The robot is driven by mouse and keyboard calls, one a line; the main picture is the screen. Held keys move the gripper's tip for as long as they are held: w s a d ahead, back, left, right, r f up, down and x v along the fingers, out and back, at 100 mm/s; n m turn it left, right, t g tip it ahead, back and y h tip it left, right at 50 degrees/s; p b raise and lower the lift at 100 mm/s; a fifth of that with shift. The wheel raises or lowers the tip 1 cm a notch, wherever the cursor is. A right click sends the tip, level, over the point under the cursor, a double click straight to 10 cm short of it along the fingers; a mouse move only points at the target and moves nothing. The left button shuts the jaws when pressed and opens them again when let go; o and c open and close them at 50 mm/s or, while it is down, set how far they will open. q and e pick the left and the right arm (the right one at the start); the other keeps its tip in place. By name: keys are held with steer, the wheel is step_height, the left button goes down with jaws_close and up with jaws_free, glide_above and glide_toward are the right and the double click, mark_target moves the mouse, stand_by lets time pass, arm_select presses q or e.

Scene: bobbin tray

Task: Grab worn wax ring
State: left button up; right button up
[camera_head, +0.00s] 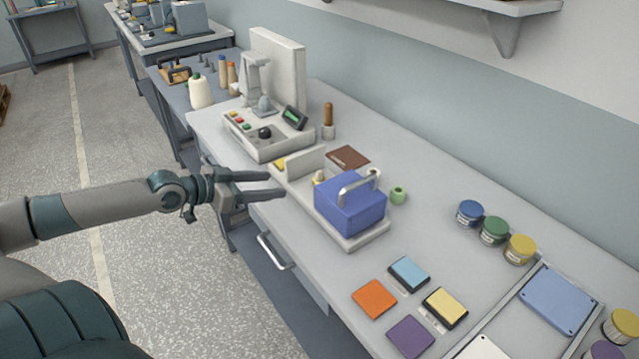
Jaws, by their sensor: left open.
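My left gripper (284,184) reaches in from the left with its two fingers apart and nothing between them. Its tips are over the bench's near edge, left of a pale tray (352,243). A blue box with a grey handle (350,207) sits on the tray. A small yellowish piece (319,177) shows partly behind the box, largely hidden. A small green ring-like piece with a dark hole (398,195) stands on the bench just right of the box. I cannot tell for sure which piece is the worn wax ring. My right gripper is out of view.
A machine with coloured buttons (268,133) stands behind the tray, a brown flat pad (348,157) near it. Coloured square pads, including an orange one (374,299), lie in front. Jars, including a blue-lidded one (469,213), stand right. The bench between the green piece and jars is clear.

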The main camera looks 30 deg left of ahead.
mark_target(315, 182)
arm_select(q)
steer(key=shift+x, duration=2.35)
steer(key=shift+p+x, duration=0.7)
steer(key=shift+x, duration=1.2)
steer(key=shift+w+d+f, duration=0.15)
steer(key=shift+w+d, duration=0.05)
steer(key=shift+w, duration=0.15)
steer(key=shift+w, duration=0.1)
